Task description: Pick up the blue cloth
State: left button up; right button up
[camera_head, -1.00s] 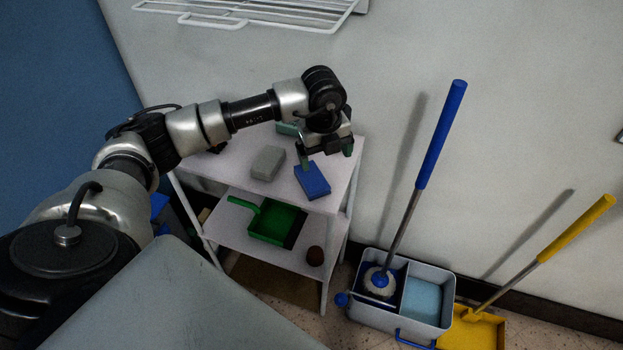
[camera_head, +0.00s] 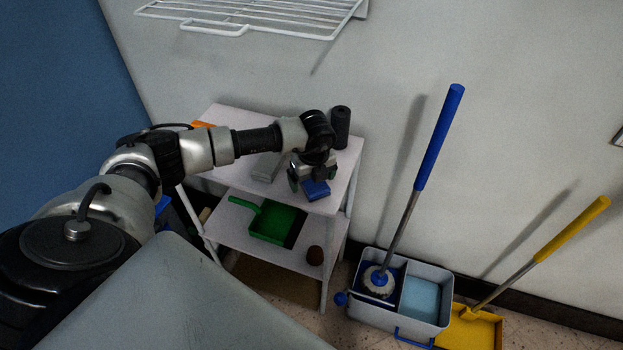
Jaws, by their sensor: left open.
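The blue cloth (camera_head: 316,190) is a small folded blue block lying near the front right edge of the white shelf's top board (camera_head: 222,117). My left gripper (camera_head: 314,180) is over the cloth, pointing down, with its fingers open around or just above it. Part of the cloth is hidden behind the gripper, and I cannot tell whether the fingers touch it. My right gripper is not in view.
A grey block (camera_head: 265,166) lies left of the gripper, and a black cylinder (camera_head: 341,128) stands at the back right. A green dustpan (camera_head: 277,222) is on the lower board. A wire rack (camera_head: 250,14) hangs above. A mop bucket (camera_head: 427,320) stands right.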

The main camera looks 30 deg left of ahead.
pick_arm(q)
jog(key=shift+f, duration=0.1)
jog(key=shift+c, duration=0.4)
jog(key=c, duration=1)
